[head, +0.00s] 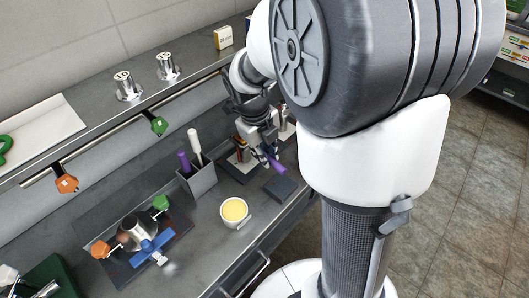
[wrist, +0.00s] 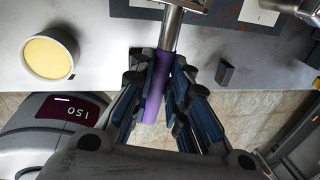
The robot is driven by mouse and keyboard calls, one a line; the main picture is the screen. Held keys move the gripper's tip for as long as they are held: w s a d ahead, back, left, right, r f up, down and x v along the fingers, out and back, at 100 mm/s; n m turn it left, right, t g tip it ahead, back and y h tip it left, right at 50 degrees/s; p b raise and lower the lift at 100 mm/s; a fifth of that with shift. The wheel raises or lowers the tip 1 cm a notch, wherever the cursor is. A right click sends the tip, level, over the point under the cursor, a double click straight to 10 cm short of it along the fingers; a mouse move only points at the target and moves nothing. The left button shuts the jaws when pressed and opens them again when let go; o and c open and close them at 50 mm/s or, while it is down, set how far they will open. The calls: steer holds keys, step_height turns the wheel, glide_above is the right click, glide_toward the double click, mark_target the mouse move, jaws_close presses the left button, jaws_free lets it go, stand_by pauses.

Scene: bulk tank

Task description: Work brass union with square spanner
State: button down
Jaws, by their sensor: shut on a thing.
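My gripper (head: 268,153) is shut on the purple handle (wrist: 157,88) of a tool with a round metal shaft (wrist: 171,30). In the wrist view the fingers (wrist: 157,92) close on the handle from both sides, and the shaft points away from me. The tool's working end is out of the wrist view, so I cannot tell if it is the square spanner. A fitting assembly (head: 135,232) with orange, green and blue handles lies on a dark mat at lower left, well away from my gripper. I cannot make out which part is the brass union.
A grey holder (head: 199,183) carries a purple and a white handle. A white bowl (head: 235,213) of yellow stuff stands near the counter's front edge. A dark block (head: 280,188) lies close to my gripper. A rail with orange and green valves (head: 158,125) runs behind.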

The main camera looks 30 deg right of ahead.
steer(key=shift+r, duration=0.1)
steer(key=shift+r+p, duration=2.2)
steer(key=shift+r, duration=1.25)
steer(key=shift+w, duration=0.1)
